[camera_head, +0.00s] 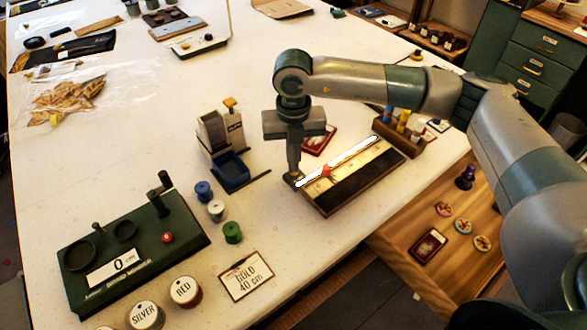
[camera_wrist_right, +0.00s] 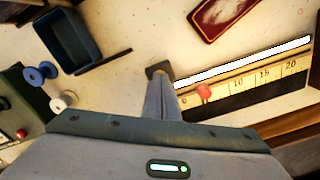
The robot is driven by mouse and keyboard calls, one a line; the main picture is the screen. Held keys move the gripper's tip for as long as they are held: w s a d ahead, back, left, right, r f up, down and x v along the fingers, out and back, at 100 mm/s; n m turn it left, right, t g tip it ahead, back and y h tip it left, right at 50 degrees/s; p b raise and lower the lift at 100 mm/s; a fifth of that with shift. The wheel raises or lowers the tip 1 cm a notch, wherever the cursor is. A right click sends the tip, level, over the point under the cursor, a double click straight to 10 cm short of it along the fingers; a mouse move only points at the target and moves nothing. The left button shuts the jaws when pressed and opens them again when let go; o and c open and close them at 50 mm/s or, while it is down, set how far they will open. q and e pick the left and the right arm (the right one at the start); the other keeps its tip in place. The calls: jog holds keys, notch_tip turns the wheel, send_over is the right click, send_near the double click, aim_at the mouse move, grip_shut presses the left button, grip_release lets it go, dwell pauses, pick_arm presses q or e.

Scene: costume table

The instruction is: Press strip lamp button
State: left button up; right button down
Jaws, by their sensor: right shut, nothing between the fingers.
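The strip lamp (camera_head: 340,160) is a thin bar glowing bright white along the back edge of a dark measuring board (camera_head: 352,187). The lamp also shows in the right wrist view (camera_wrist_right: 245,62). At its left end is a small dark block (camera_wrist_right: 154,68) with a tan spot, probably the button, mostly hidden by my fingertips. My right gripper (camera_head: 294,175) points down, shut and empty, with its tips at this block. They look to be touching it, but I cannot tell whether they press it. My left gripper is not in view.
A red marker (camera_wrist_right: 204,91) sits on the board's scale near its left end. A dispenser with a blue bin (camera_head: 232,172) stands left of my gripper. A dark red card (camera_head: 319,141) lies behind the lamp. Spools (camera_head: 217,210) and a green winder (camera_head: 130,250) stand front left.

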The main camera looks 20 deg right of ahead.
jog(key=shift+r+p, duration=0.9)
jog(key=shift+r, duration=2.3)
jog(key=shift+r, duration=0.1)
